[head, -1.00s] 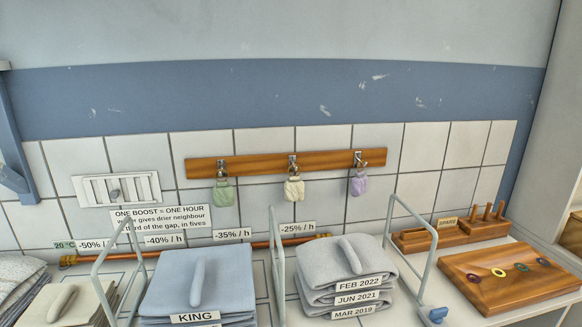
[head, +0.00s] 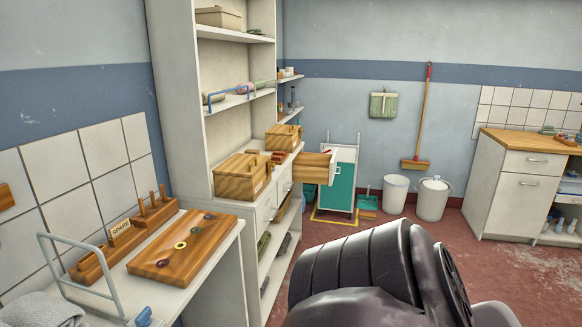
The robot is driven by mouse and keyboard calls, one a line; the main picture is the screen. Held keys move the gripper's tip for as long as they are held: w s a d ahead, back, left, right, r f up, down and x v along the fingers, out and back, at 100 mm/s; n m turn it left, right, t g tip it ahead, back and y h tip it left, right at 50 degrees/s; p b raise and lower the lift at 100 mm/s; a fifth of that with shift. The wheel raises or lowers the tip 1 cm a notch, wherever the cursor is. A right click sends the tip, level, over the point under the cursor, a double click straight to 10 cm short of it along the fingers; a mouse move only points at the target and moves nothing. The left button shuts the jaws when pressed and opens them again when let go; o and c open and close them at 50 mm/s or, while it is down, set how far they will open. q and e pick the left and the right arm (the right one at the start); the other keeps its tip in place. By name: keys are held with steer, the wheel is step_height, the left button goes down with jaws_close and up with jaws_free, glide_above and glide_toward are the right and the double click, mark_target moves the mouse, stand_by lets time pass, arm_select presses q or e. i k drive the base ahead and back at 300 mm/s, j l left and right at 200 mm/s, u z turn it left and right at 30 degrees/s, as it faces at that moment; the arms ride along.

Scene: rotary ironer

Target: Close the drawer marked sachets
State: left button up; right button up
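A wooden-fronted drawer (head: 318,167) stands pulled out to the right from the tall white shelf unit (head: 180,95). Its top is open and something small and red shows at its edge. No label reading sachets can be made out on it from here. Other drawer fronts (head: 266,211) in the same unit look shut. Neither of my grippers is in view. A dark part of my own body fills the lower middle of the head view.
Wooden boxes (head: 242,178) stand on the unit's counter beside the open drawer. A teal cart (head: 341,186) and two white bins (head: 395,194) stand behind it. A worktop with a wooden board (head: 183,246) is at left.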

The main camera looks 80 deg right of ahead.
mark_target(312, 164)
steer(key=l+z, duration=0.1)
steer(key=z, duration=0.35)
steer(key=l+z, duration=0.1)
steer(key=z, duration=0.75)
steer(key=i+l+z, duration=0.15)
steer(key=l+z, duration=0.3)
steer(key=i+l+z, duration=0.2)
steer(key=z, duration=0.3)
steer(key=i+l+z, duration=0.4)
steer(key=i+l, duration=0.45)
steer(key=i, duration=0.15)
steer(key=i+l, duration=0.1)
steer(key=i, duration=1.05)
steer(key=i+l+u, duration=0.1)
steer(key=i, duration=0.8)
